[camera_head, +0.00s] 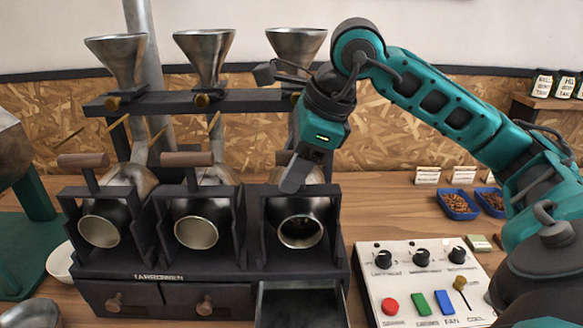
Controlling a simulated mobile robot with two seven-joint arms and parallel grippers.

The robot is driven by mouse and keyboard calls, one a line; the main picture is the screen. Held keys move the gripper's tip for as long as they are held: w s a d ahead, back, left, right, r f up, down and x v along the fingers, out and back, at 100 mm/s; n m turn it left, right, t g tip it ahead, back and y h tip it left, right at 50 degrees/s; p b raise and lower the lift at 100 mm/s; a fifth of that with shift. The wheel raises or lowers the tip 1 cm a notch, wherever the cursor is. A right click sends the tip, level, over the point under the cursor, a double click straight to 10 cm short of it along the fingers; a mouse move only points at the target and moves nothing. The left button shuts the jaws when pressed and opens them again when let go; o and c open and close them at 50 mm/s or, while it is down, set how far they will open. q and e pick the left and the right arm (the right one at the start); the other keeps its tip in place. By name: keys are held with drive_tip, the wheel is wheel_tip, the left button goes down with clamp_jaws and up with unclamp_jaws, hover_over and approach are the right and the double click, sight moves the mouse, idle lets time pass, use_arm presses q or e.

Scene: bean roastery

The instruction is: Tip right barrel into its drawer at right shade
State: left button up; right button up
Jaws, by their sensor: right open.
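The right barrel (302,212) sits in the right bay of the dark roaster frame (165,277). My right gripper (292,182) is open, pointing down in front of the barrel's upper part. The left gripper is not in view.
Middle (196,232) and left (100,231) barrels stand alongside, over closed drawers. Hoppers (204,57) hang above. A control panel (415,270) with knobs and coloured buttons lies right. Blue trays of beans (458,205) and small cards (427,175) stand behind it.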

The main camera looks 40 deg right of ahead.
drive_tip(key=shift+w+f, duration=0.1)
drive_tip(key=shift+f, duration=0.15)
clamp_jaws()
idle(0.3)
